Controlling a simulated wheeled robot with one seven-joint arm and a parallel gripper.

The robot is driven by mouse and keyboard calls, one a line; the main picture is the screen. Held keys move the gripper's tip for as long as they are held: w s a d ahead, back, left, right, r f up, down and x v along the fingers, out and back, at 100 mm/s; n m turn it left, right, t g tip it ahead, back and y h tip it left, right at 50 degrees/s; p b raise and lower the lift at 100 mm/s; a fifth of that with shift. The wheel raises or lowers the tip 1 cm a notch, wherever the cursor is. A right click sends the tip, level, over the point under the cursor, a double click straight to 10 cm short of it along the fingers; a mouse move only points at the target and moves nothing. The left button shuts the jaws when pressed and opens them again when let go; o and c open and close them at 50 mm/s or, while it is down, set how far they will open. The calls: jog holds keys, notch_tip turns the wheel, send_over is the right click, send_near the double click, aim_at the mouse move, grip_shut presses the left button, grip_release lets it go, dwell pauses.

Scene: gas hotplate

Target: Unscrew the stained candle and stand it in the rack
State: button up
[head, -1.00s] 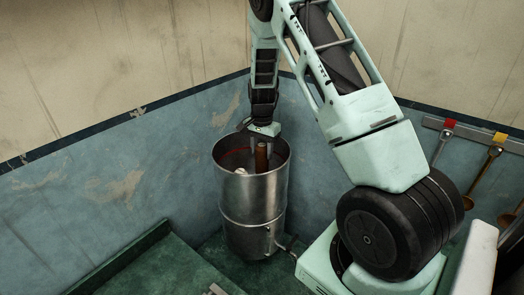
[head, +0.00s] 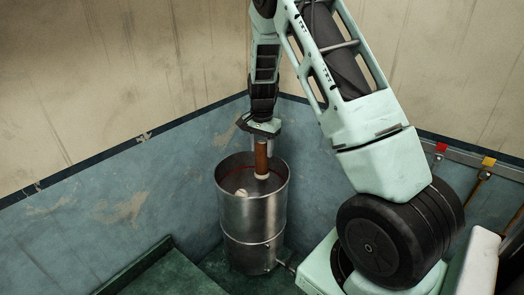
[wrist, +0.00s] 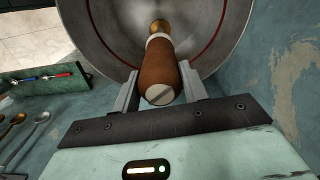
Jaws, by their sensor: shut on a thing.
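The stained candle (head: 262,158) is a brown cylinder with white end caps. It hangs upright in my gripper (head: 262,138), with its lower end within the mouth of a steel pot (head: 252,213). In the wrist view the candle (wrist: 159,65) sits between both fingers, its slotted white cap towards me and a brass-coloured tip (wrist: 160,26) at the far end. The gripper (wrist: 160,88) is shut on it. A pale rounded thing (head: 241,192) shows inside the pot. I cannot make out the rack in these views.
Blue walls (head: 130,195) stand close behind the pot. Green ledges (head: 150,275) lie at lower left. A rail (head: 470,158) with hanging utensils is at right. The wrist view shows a dark green tray-like thing (wrist: 40,88) and spoons (wrist: 38,120) at left.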

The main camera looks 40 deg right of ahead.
notch_tip(320, 180, up, 9)
jog(key=shift+f, duration=0.1)
jog(key=shift+r, duration=0.35)
dwell(0.3)
